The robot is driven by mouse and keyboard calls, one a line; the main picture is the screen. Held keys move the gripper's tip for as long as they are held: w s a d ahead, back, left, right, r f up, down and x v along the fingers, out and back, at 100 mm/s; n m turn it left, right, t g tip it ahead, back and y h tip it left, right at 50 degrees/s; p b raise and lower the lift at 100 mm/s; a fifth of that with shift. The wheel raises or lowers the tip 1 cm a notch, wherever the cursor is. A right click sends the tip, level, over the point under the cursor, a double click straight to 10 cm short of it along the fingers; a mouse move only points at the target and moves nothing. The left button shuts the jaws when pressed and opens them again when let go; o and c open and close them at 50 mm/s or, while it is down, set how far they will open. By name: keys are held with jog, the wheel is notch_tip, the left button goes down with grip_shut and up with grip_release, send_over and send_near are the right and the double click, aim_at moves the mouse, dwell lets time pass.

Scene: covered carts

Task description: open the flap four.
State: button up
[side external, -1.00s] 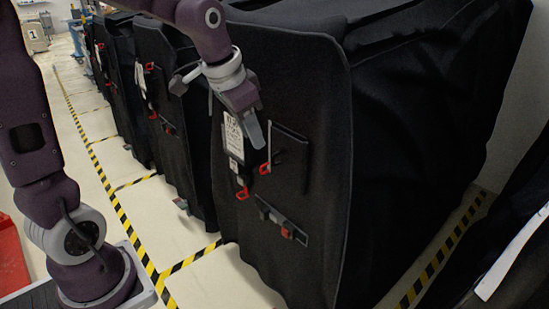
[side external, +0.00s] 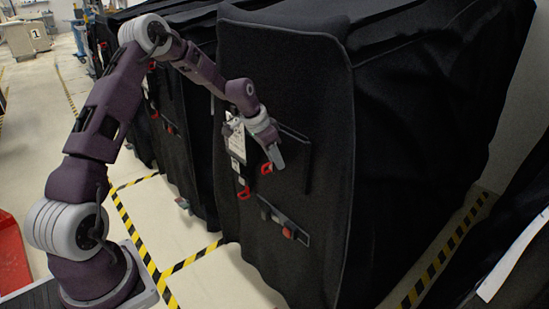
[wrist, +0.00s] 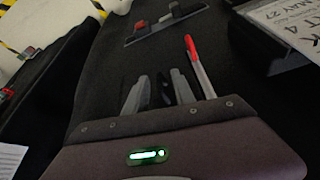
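The near cart has a black fabric cover (side external: 300,80). On its front hang a white label card (side external: 237,140), a black patch-like flap (side external: 295,150), and red pull tabs, one upper (side external: 266,169) and one lower (side external: 243,193). My gripper (side external: 275,163) points down at the cover beside the flap. In the wrist view its grey fingers (wrist: 157,92) stand apart with something dark between them; whether they touch it is hidden. A red-ended grey strip (wrist: 195,65) lies right of the fingers.
A holder with a red buckle (side external: 288,232) sits lower on the cover; it also shows in the wrist view (wrist: 165,22). More black-covered carts (side external: 180,110) stand behind, to the left. Yellow-black tape (side external: 190,258) marks the floor. A red object (side external: 12,255) stands at left.

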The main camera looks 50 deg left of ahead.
grip_shut()
dwell(1.4)
